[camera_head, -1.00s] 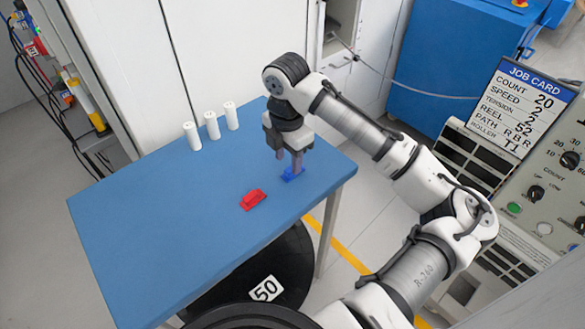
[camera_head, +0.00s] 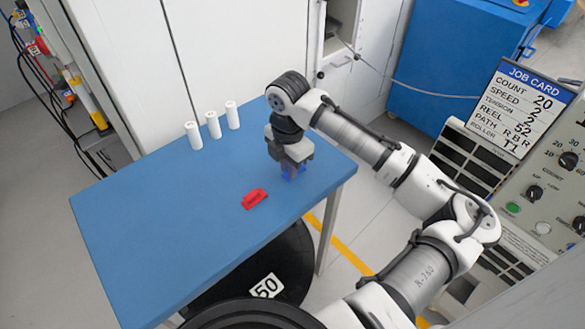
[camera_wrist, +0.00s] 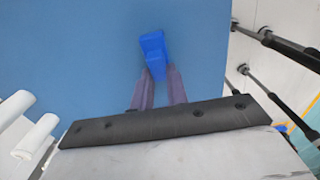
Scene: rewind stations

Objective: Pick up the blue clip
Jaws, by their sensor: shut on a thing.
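The blue clip (camera_head: 293,173) is at the tip of my gripper (camera_head: 291,168), over the right part of the blue table (camera_head: 180,220). In the wrist view the blue clip (camera_wrist: 153,48) sits between the two purplish fingertips of my gripper (camera_wrist: 159,76), which is shut on it. Part of the clip is hidden by the fingers. I cannot tell whether the clip touches the tabletop. A red clip (camera_head: 255,198) lies on the table to the left of and nearer than my gripper.
Three white cylinders (camera_head: 213,125) stand along the table's back edge; some also show in the wrist view (camera_wrist: 33,137). A job card (camera_head: 520,105) and a control panel (camera_head: 550,180) are at the right. A black reel marked 50 (camera_head: 266,286) is below the table. The table's left half is clear.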

